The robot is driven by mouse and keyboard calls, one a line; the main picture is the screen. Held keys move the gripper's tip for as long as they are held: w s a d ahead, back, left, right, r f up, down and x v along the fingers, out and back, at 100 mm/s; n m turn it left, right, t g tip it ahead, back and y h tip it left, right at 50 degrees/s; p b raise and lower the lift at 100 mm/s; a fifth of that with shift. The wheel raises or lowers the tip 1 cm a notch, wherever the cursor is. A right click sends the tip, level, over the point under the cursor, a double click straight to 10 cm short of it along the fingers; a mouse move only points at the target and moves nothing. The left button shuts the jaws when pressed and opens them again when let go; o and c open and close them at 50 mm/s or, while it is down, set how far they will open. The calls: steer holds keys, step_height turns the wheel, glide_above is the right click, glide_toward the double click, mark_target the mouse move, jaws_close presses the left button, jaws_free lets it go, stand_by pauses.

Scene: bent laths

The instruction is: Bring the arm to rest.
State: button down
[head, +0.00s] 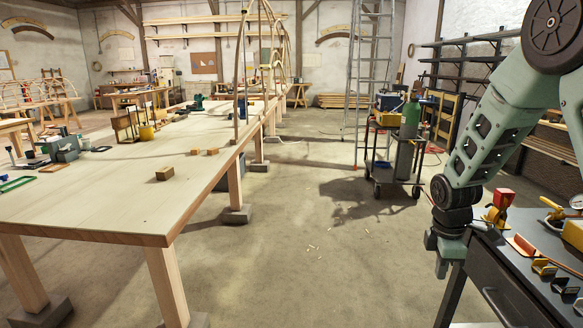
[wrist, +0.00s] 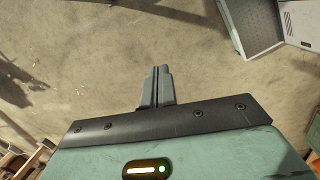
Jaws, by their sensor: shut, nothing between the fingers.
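My arm hangs down at the right of the head view, over the edge of a dark tool cart. My gripper (head: 441,266) points down beside the cart's left side. In the wrist view my gripper (wrist: 158,72) shows its two grey fingers together, with nothing between them. Below the fingertips in that view is bare concrete floor (wrist: 150,35).
The dark tool cart (head: 530,285) with tools on top stands close at the right. A long wooden table (head: 110,205) with small wooden blocks fills the left. A trolley with cylinders (head: 385,165) stands further back. The concrete floor between is mostly clear.

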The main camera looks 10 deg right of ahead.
steer(key=s+a+r+m+y, duration=0.1)
steer(key=s+a+r, duration=0.2)
steer(key=a, duration=0.4)
steer(key=s+a+r+m, duration=0.1)
steer(key=s+a+r, duration=0.2)
steer(key=a, duration=0.5)
steer(key=s+a+r+m+y, duration=0.1)
steer(key=s+a+r, duration=0.2)
steer(key=a, duration=0.4)
steer(key=s+a+r+m, duration=0.1)
steer(key=s+a, duration=0.3)
steer(key=s, duration=0.3)
steer(key=s+a+r+m+p, duration=0.1)
steer(key=s+a, duration=0.3)
steer(key=s, duration=0.4)
steer(key=shift+r+m, duration=0.3)
steer(key=shift+r, duration=0.25)
